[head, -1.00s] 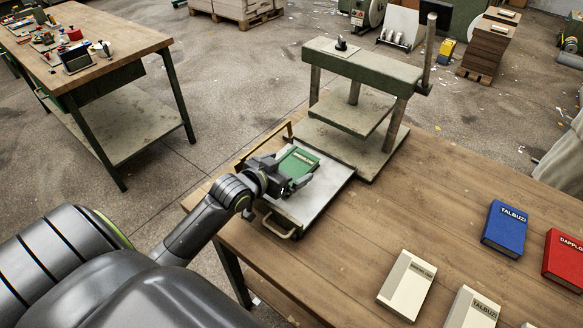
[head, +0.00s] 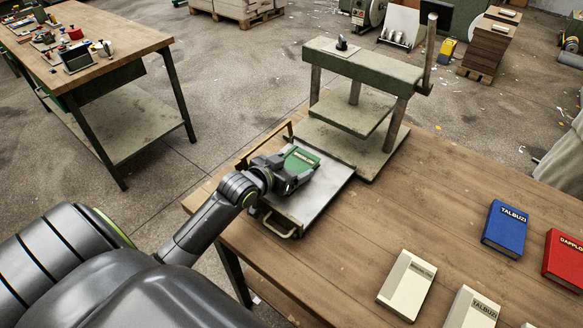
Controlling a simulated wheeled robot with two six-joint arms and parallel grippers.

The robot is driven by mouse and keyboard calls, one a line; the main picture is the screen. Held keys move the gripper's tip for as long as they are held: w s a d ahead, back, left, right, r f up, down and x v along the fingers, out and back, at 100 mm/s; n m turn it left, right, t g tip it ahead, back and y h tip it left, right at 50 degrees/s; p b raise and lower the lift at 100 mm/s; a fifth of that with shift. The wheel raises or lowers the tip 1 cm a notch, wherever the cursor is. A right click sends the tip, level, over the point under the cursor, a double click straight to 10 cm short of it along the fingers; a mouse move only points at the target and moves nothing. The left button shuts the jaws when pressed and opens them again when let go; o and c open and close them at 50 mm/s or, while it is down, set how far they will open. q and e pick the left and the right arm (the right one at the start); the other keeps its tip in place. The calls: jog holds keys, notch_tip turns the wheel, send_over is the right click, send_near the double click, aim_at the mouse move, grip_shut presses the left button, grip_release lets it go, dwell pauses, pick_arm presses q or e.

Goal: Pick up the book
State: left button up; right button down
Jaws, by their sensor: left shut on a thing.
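A green book (head: 301,159) with a pale title label is on the metal tray (head: 318,196) at the near side of the press. My left gripper (head: 297,172) is shut on the green book, gripping its near part, and hides that part. I cannot tell whether the book is clear of the tray. A blue book (head: 505,228), a red book (head: 566,258) and two cream books (head: 407,285) (head: 472,309) lie on the table at the right. My right gripper is not in view.
The press (head: 358,72) with its post and lever stands just beyond the tray. The tray has a handle (head: 281,226) at its near edge and a brass guide at its left. The wooden table (head: 400,222) is clear between tray and books. A second workbench (head: 100,55) stands at upper left.

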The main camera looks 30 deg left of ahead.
aim_at(290, 167)
pick_arm(q)
notch_tip(290, 167, up, 10)
jog(key=s+d+r+m+g+h, duration=0.1)
jog(key=s+d+m+h, duration=0.4)
jog(key=s+d, duration=0.6)
jog(key=shift+s+d+r+g+h, duration=0.15)
jog(key=shift+s+d+g+h, duration=0.2)
jog(key=shift+d, duration=0.65)
jog(key=shift+d+r, duration=0.1)
